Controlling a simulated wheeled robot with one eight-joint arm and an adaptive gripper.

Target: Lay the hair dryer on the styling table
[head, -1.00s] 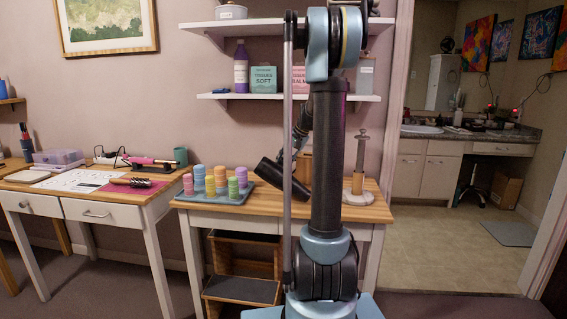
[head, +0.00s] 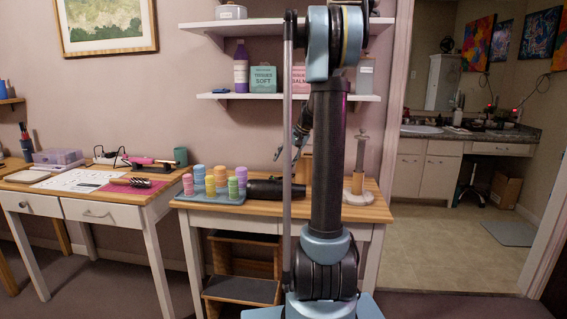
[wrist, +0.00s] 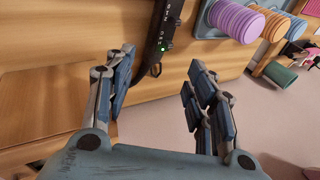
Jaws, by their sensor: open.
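The black hair dryer (head: 262,188) lies on the wooden top of the middle table (head: 268,208), just right of the roller tray. Its far right end is hidden behind my arm. In the wrist view its black handle (wrist: 165,32) shows with small buttons, a green light and a cord end, beyond my fingertips. My gripper (wrist: 160,72) is open, with nothing between its fingers. In the head view my gripper (head: 297,150) is above the dryer's right end, apart from it and partly hidden by my arm.
A blue tray (head: 212,199) of several coloured rollers stands left of the dryer. A stand (head: 357,185) with an upright post is at the table's right. A left table (head: 150,190) holds a pink styling iron (head: 152,162) and a brush. Shelves (head: 230,97) hang above.

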